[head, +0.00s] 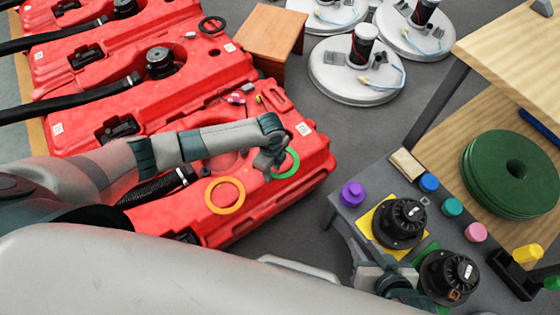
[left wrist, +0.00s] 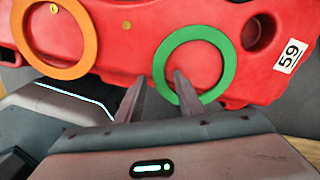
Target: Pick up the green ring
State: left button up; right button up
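The green ring (head: 296,162) lies on the end of the nearest red tank (head: 320,150), partly hidden by my left gripper in the head view. My left gripper (head: 268,165) is over the ring's left side. In the left wrist view the green ring (left wrist: 229,66) is seen whole except behind a finger. My left gripper (left wrist: 160,92) is open there, with one finger over the ring's opening and the other outside its left rim. I cannot tell whether they touch it. My right gripper (head: 378,278) is at the grey table; its fingers are not clear.
An orange ring (head: 241,196) lies on the same tank, left of the green one. A grey table (head: 345,215) at right holds black motors (head: 399,222) and coloured knobs. A wooden stool (head: 270,35) and round white scrubber heads (head: 355,75) stand behind. Grey floor separates tank and table.

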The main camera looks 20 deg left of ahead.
pick_arm(q)
jog(key=shift+f, duration=0.1)
dwell(0.4)
grip_shut()
